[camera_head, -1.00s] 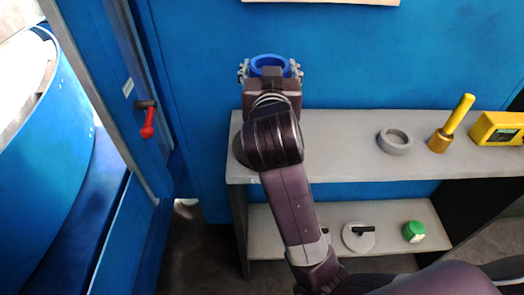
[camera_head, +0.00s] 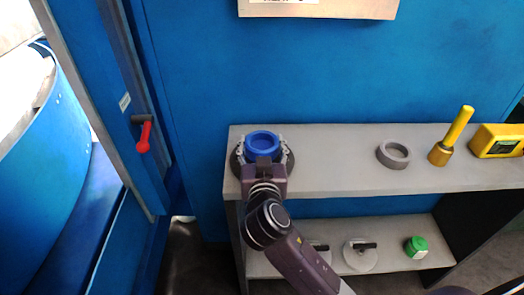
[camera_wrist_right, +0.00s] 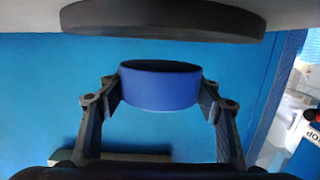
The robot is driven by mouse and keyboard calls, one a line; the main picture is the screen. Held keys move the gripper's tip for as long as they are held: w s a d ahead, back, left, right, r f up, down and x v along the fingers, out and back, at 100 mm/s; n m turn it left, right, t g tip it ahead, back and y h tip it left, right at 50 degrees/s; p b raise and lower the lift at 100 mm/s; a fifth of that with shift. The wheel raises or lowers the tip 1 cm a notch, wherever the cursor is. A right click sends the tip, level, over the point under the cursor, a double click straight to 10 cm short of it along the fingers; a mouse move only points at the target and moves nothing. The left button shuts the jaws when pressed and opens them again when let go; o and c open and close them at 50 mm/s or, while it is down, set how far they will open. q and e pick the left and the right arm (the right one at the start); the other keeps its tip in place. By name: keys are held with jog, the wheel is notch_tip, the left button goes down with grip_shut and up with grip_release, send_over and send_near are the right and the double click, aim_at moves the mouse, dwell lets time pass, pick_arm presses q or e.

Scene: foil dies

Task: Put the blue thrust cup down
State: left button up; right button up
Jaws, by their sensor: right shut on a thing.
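The blue thrust cup (camera_head: 262,142) is a short blue ring at the left end of the upper grey shelf. My right gripper (camera_head: 263,152) is shut on it, one finger on each side. In the right wrist view the cup (camera_wrist_right: 160,88) sits between the two fingers (camera_wrist_right: 160,100). That view looks upside down, with a dark round disc (camera_wrist_right: 160,18) against the grey shelf surface. A gap shows between cup and disc, so the cup is held above it. In the head view only the disc's edge (camera_head: 236,165) shows around the gripper. My left gripper is not in view.
The upper shelf (camera_head: 335,160) is clear right of the cup up to a grey ring (camera_head: 393,154). Further right are a yellow-handled tool (camera_head: 452,137) and a yellow box (camera_head: 497,141). A blue wall (camera_head: 330,70) stands behind. A red-handled lever (camera_head: 143,137) is left.

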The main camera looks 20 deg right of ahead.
notch_tip(320, 180, down, 2)
jog(key=shift+f, duration=0.2)
jog(key=shift+f+b, duration=0.25)
jog(key=shift+b, duration=0.05)
jog(key=o, duration=1.4)
jog(key=shift+r, duration=0.1)
jog(key=shift+r, duration=0.1)
